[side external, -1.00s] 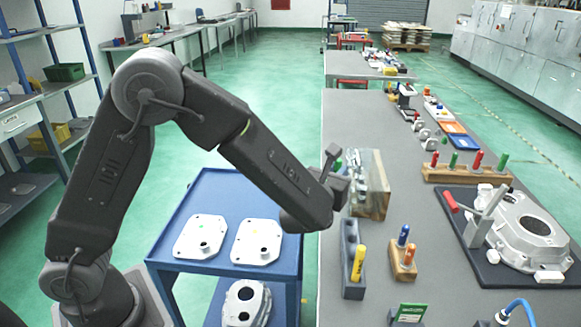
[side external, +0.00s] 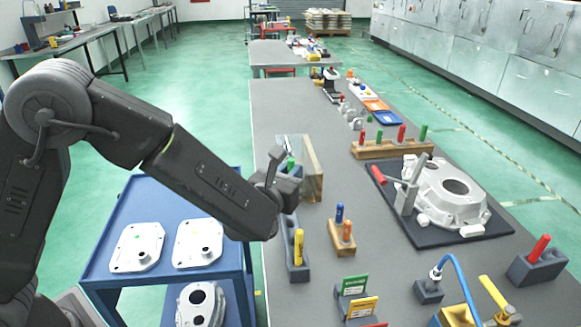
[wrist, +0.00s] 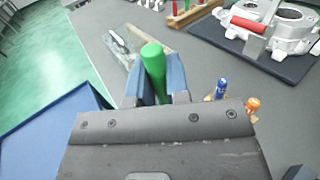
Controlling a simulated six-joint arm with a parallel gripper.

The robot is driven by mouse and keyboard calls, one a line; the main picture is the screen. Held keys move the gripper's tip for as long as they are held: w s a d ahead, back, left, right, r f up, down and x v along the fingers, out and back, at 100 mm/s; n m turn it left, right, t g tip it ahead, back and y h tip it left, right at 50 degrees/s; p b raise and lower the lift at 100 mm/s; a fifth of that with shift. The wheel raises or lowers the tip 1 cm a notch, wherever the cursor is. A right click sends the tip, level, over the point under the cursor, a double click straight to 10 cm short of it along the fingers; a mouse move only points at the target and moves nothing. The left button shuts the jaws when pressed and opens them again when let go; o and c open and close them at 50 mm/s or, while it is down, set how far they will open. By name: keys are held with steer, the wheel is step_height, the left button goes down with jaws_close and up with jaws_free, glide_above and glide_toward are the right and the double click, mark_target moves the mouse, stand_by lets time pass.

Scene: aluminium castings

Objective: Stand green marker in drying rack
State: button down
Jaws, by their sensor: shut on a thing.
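My gripper (side external: 285,183) is shut on the green marker (side external: 290,163), above the left edge of the bench. In the wrist view the green marker (wrist: 152,65) stands between the two blue fingers of my gripper (wrist: 153,88); its lower end is hidden by the gripper body. I cannot tell which holder is the drying rack. A grey block (side external: 300,273) with a yellow marker stands just below my gripper in the picture. A long wooden block (side external: 372,152) farther back holds several red and green markers. The green marker is in neither.
A wood-framed clear panel (side external: 314,170) stands close behind my gripper. A small wooden block (side external: 342,247) holds blue and orange markers. A casting (side external: 450,200) lies on a dark mat at right. A dark block (side external: 525,272) holds a red marker. A blue cart (side external: 110,270) stands left.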

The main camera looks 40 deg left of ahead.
steer(key=shift+f, duration=2.05)
steer(key=shift+f, duration=2.55)
steer(key=c, duration=1)
jaws_free()
steer(key=shift+s, duration=0.1)
steer(key=s, duration=0.4)
steer(key=s+d, duration=0.1)
steer(key=s, duration=0.4)
steer(key=s+d, duration=0.1)
steer(key=s, duration=0.3)
steer(key=shift+s+d, duration=0.1)
steer(key=shift+s, duration=0.15)
